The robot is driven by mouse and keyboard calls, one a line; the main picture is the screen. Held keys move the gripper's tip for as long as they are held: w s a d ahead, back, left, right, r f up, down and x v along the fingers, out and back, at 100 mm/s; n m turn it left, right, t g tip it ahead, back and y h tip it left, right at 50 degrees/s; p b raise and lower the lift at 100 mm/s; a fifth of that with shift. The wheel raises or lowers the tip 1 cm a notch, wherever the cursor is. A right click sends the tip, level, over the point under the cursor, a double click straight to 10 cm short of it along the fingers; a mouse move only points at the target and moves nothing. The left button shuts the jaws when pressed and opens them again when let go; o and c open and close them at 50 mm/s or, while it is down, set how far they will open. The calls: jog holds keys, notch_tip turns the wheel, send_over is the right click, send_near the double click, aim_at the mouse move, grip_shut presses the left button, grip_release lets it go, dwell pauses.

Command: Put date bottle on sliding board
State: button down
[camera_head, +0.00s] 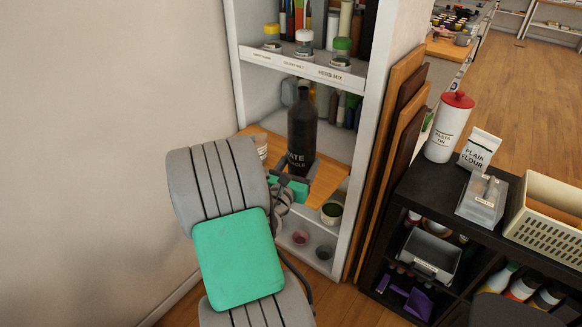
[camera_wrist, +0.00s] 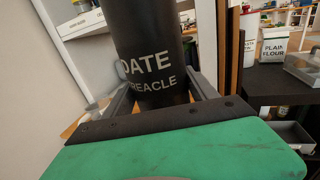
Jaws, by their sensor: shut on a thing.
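The date bottle (camera_head: 302,128) is dark, with white lettering, and stands upright at the wooden sliding board in the white shelf. It also fills the middle of the wrist view (camera_wrist: 150,45), where its label reads "DATE TREACLE". My gripper (camera_head: 298,172) is shut on the lower part of the bottle, one finger on each side. The fingers also show in the wrist view (camera_wrist: 160,92). The sliding board (camera_head: 325,182) is a light wood sheet on the shelf, behind and under the bottle. My gripper hides the bottle's base, so I cannot tell whether it touches the board.
A small pot (camera_head: 331,213) and bowls sit below the board. Tall wooden boards (camera_head: 400,140) lean at the shelf's right side. A black unit (camera_head: 425,190) with a canister stands further right.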

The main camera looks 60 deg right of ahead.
jog(key=shift+w+d+f+b, duration=0.3)
jog(key=shift+w+d+f, duration=0.55)
jog(key=shift+d+f, duration=0.8)
jog(key=shift+w+d+f+b, duration=0.25)
jog(key=shift+w+d+f, duration=0.85)
jog(key=shift+f, duration=0.9)
jog(key=shift+w+d+f+b, duration=0.3)
jog(key=shift+w+d+f, duration=0.35)
jog(key=shift+d+f, duration=1.1)
jog(key=shift+a+f, duration=0.15)
jog(key=shift+f, duration=0.15)
jog(key=shift+c, duration=1.3)
grip_release()
